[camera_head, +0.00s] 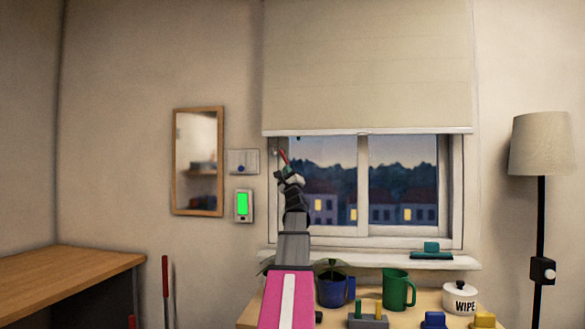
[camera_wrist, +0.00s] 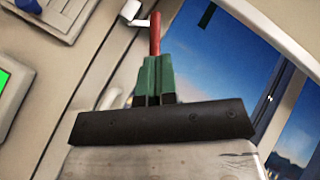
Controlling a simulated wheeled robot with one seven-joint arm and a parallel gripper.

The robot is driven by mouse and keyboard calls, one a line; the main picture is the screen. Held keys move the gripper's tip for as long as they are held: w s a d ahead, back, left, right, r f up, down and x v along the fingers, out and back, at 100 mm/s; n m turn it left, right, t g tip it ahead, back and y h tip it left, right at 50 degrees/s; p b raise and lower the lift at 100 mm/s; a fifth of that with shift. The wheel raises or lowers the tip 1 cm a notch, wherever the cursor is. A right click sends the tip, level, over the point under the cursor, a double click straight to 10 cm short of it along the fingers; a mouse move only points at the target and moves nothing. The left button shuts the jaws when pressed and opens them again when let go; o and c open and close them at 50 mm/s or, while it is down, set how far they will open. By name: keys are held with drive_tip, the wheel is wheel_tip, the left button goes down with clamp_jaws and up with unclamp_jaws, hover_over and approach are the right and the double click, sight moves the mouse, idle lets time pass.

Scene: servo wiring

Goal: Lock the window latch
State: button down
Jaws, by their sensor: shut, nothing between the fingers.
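The window latch has a red handle (camera_wrist: 155,34) and a white mount (camera_wrist: 131,11) on the left side of the window frame. In the head view the red handle (camera_head: 284,156) shows as a small slanted stick at the window's left edge. My gripper (camera_wrist: 159,60) has green fingers, shut together with nothing between them. Its fingertips are right at the near end of the red handle; I cannot tell whether they touch it. In the head view my gripper (camera_head: 287,171) is in front of the window's left side. The window (camera_head: 335,170) looks closed, its lower left partly hidden by my arm.
A roller blind (camera_head: 365,70) hangs above the window. A switch plate (camera_head: 243,162), a green-screened panel (camera_head: 243,205) and a mirror (camera_head: 198,160) are on the wall to the left. Below, the table holds a green mug (camera_head: 396,290), a blue pot (camera_head: 332,290) and a WIPE canister (camera_head: 460,300).

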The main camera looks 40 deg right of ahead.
sight(285, 157)
wheel_tip(285, 157, up, 8)
drive_tip(key=s+a+n+g+y, duration=0.2)
drive_tip(key=n+g+y, duration=0.1)
drive_tip(key=n+y, duration=0.95)
drive_tip(key=s+d+g+h, duration=0.6)
drive_tip(key=s+g+h, duration=0.1)
drive_tip(key=g+h, duration=0.1)
drive_tip(key=shift+w+a+f+x, duration=0.1)
drive_tip(key=shift+a+x, duration=0.3)
drive_tip(key=shift+x, duration=1.7)
drive_tip(key=shift+w+a+f+x, duration=0.15)
drive_tip(key=shift+a+x, duration=0.25)
drive_tip(key=shift+x, duration=1.75)
drive_tip(key=shift+w+a+f+x, duration=0.1)
drive_tip(key=shift+a+x, duration=0.35)
drive_tip(key=shift+x, duration=1.65)
